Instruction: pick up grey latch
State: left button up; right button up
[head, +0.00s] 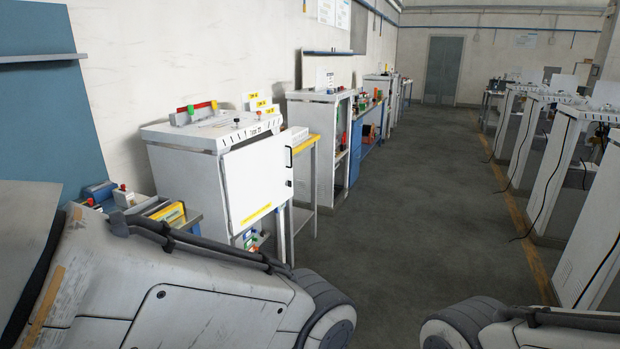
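I cannot make out a grey latch in the head view; any such part is too small to tell or hidden. A white cabinet (180,185) stands left of centre against the wall. Its front door (254,180) carries a dark handle (288,157), a small dark lock and a yellow label strip. Red, green and dark small parts sit on the cabinet top. Parts of my own arms fill the bottom left and bottom right. Neither gripper is in view.
A low bench (186,214) with small coloured parts stands left of the cabinet, partly behind my arm. More cabinets (321,120) and a blue workbench (367,132) line the wall beyond. White machines (551,180) with black cables stand at right. The grey floor (420,200) between is clear.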

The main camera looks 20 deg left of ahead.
aim_at(127, 199)
jog(key=u, duration=0.8)
jog(key=i, duration=1.45)
jog(key=u, duration=0.95)
